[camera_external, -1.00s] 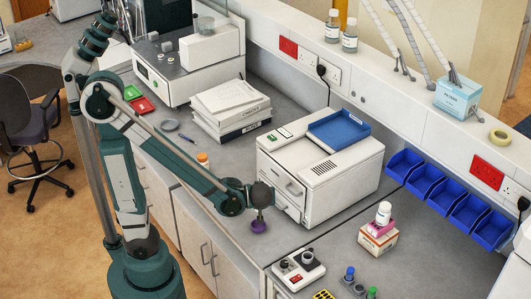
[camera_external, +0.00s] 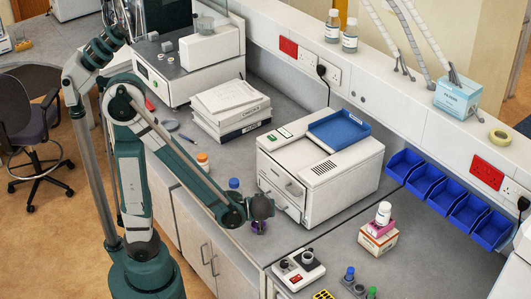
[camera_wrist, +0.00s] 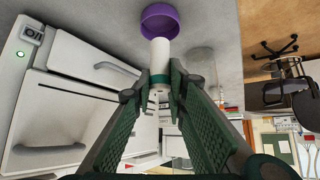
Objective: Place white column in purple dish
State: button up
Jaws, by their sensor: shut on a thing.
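The white column (camera_wrist: 160,54) is between my fingertips in the wrist view, and my gripper (camera_wrist: 160,80) is shut on it. The column points away from my gripper toward the purple dish (camera_wrist: 160,14), and its far end overlaps the dish's near edge in the picture. I cannot tell whether it is inside the dish or just above it. The column is not clearly visible there, mostly hidden by my gripper.
A white boxy machine (camera_external: 310,190) with a blue tray (camera_external: 339,130) on top stands close to the right. A blue-capped bottle (camera_external: 234,185) and an orange-capped bottle (camera_external: 203,160) stand behind my arm. A white device (camera_external: 299,270) sits to the front right.

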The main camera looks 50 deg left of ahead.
jog(key=shift+f+b, duration=0.55)
jog(key=shift+f, duration=1.55)
jog(key=shift+f, duration=0.1)
jog(key=o, duration=0.9)
jog(key=shift+r, duration=0.2)
jog(key=shift+p+v, duration=1.05)
jog(key=shift+v, duration=4.95)
